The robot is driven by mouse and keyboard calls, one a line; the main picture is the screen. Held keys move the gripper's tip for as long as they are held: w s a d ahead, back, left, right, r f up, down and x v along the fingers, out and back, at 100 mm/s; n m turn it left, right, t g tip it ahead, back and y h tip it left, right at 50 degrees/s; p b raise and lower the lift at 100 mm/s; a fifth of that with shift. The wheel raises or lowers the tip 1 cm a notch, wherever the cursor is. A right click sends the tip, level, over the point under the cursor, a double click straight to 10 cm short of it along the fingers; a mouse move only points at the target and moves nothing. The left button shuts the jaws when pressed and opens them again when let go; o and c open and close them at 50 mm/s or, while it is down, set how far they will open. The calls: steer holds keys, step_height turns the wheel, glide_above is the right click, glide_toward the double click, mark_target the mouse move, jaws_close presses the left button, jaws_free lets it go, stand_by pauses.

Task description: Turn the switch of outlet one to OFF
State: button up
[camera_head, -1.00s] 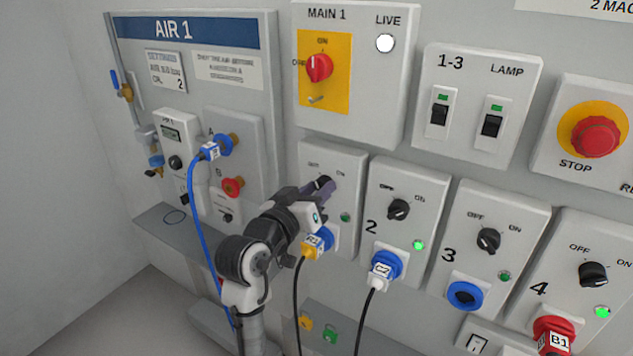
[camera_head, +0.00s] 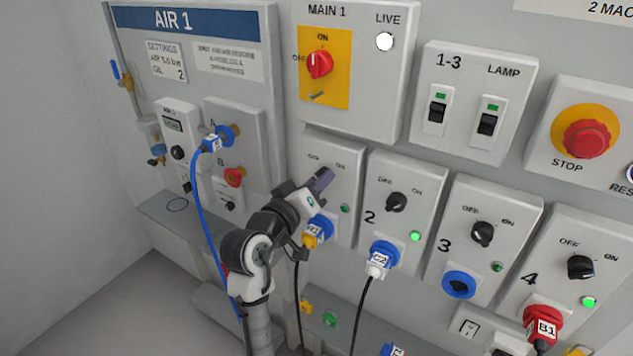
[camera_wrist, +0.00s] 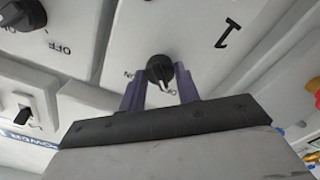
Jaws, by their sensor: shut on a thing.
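The outlet one panel (camera_head: 348,155) hangs below the main box, and its black switch knob (camera_wrist: 160,68) shows in the wrist view, which is upside down. My gripper (camera_wrist: 160,85) has its purple fingers on both sides of this knob, shut on it. The knob's white mark points down and slightly right in the wrist view, away from the ON label on the left. In the head view my gripper (camera_head: 323,178) hides the knob. Outlet one's lamp (camera_head: 345,208) looks dark green, dimmer than outlet two's lamp (camera_head: 415,236).
Outlet two's switch (camera_head: 396,202) is to the right. The AIR 1 panel with a blue hose (camera_head: 195,190) is to the left.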

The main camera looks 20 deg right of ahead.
steer(key=o, duration=1)
steer(key=shift+b+v, duration=0.8)
steer(key=shift+v, duration=6.1)
